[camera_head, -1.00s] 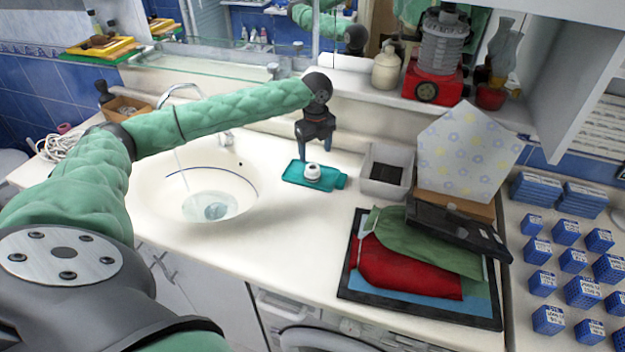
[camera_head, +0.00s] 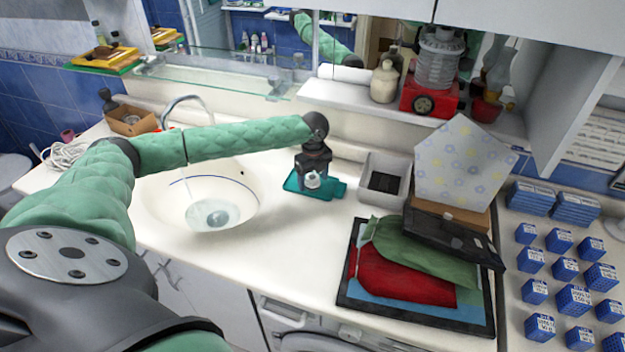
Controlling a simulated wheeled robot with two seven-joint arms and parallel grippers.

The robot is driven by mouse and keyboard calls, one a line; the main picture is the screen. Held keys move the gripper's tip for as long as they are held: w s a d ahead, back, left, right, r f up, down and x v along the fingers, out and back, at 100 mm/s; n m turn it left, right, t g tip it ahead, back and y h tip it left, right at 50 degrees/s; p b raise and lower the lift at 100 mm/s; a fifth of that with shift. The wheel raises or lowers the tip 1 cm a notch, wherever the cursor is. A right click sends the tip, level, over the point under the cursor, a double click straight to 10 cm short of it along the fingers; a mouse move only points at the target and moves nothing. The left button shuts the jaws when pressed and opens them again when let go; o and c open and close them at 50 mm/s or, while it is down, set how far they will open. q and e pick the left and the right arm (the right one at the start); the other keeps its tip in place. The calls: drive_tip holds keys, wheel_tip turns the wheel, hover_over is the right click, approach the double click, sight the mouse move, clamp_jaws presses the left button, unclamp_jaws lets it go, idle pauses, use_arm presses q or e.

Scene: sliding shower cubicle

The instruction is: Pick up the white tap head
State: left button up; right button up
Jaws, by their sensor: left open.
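The white tap head (camera_head: 312,181) sits on a small teal tray (camera_head: 334,189) on the counter, right of the sink. My left gripper (camera_head: 312,176) points down over it, with the fingers low around or right beside the tap head. The gripper is open. The tap head's upper part is partly hidden by the gripper, and I cannot tell whether the fingers touch it. My right gripper is not in view.
The sink (camera_head: 160,205) with running water lies left of the tray. A grey bin (camera_head: 366,197) stands close to the right. A black tray (camera_head: 400,312) with folded red and green cloths is nearer front. The shelf (camera_head: 345,85) overhangs behind.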

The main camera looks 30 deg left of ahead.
use_arm(q)
drive_tip(key=shift+f, duration=0.25)
drive_tip(key=c, duration=1)
drive_tip(key=shift+c, duration=0.2)
drive_tip(key=shift+r, duration=0.2)
